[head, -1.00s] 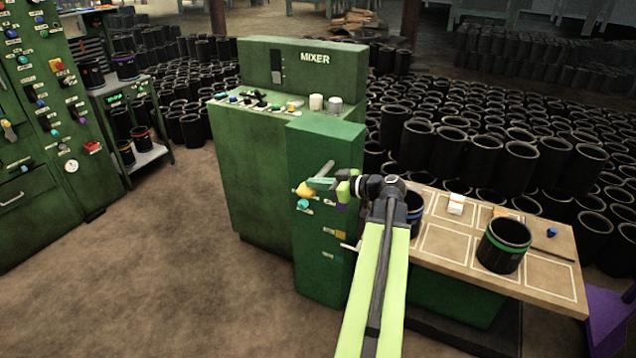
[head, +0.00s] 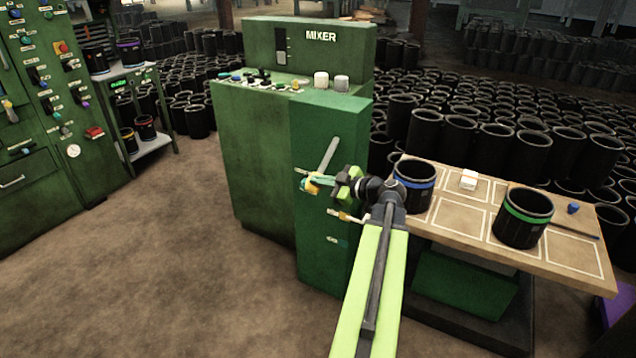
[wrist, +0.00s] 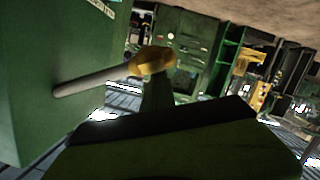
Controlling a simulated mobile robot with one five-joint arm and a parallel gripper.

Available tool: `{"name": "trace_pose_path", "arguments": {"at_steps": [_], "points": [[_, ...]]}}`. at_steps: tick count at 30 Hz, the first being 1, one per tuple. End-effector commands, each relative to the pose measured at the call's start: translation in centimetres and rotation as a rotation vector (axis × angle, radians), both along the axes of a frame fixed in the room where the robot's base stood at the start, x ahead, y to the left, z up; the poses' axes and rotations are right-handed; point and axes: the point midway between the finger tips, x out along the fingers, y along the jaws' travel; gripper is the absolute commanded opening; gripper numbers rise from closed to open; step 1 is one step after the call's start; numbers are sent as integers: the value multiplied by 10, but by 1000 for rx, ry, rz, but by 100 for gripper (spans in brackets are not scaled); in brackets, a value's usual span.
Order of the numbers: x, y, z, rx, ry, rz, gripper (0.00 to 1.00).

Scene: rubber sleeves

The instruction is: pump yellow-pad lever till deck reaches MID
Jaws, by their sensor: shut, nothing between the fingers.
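The yellow pad (head: 311,187) is at the end of a pale grey lever (head: 328,154) that slopes down from the front of the green cabinet. In the wrist view the yellow pad (wrist: 152,60) and its rod stand out from the green panel. My gripper (head: 326,184) is shut and empty, right at the pad and partly covering it. In the wrist view its dark green fingers (wrist: 155,98) reach up close under the pad; contact cannot be told. The deck (head: 455,216) is a tan board with white outlines over a green block. No MID mark is readable.
On the deck stand a blue-banded black sleeve (head: 414,190), a green-banded black sleeve (head: 523,218) and a white block (head: 468,180). A second small lever (head: 347,217) sits lower on the cabinet. Floor at left is clear; many black sleeves fill the back.

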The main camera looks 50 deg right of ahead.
Motion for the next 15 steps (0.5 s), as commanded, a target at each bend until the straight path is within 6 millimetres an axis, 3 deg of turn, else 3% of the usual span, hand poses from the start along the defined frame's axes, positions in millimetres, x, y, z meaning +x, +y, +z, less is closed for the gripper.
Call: {"name": "trace_pose_path", "arguments": {"at_steps": [15], "points": [[-8,-13,-7,-3,6,-23,0]]}}
